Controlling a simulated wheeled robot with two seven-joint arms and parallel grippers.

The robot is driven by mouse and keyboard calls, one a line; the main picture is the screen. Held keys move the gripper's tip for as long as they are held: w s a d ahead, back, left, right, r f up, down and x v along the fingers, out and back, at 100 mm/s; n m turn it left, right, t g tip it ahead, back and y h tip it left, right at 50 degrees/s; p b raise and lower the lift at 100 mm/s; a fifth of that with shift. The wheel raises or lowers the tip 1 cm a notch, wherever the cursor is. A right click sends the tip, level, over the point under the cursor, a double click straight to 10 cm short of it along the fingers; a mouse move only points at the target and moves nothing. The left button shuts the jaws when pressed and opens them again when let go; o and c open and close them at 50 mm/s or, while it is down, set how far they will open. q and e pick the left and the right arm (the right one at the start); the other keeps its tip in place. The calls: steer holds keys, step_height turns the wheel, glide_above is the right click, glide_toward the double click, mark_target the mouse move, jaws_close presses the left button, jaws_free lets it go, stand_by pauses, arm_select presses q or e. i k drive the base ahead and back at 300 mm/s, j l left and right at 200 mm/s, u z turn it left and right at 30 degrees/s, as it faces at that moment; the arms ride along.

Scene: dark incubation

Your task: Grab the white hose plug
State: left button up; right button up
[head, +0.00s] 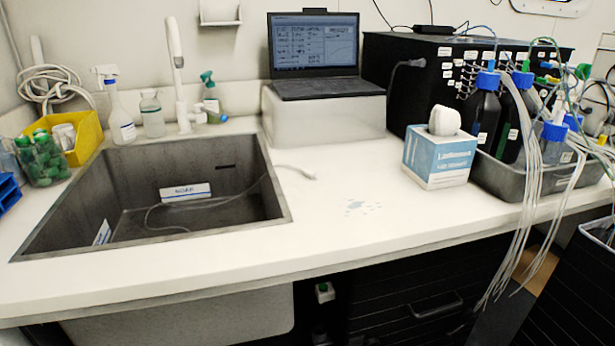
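A thin pale hose (240,190) lies in the dark sink and runs up over its right rim. Its white end piece, which looks like the white hose plug (302,173), lies on the bare counter just right of the sink. The plug points to the right and nothing covers it. Neither of my grippers is in view.
The dark sink (45,238) fills the left of the white counter (330,230). A laptop (315,55) sits on a white box (325,115) behind. A tissue box (438,160) and a grey tray (500,180) with bottles and tubes stand right. Counter around the plug is clear, with small wet spots.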

mark_target(306, 173)
steer(key=u, duration=0.25)
steer(key=l+u, duration=0.3)
steer(key=u, duration=0.15)
steer(key=k+l+u, duration=0.15)
steer(key=u, duration=0.25)
steer(key=k+l+u, duration=0.15)
steer(key=l+u, duration=0.3)
steer(key=k+l, duration=0.3)
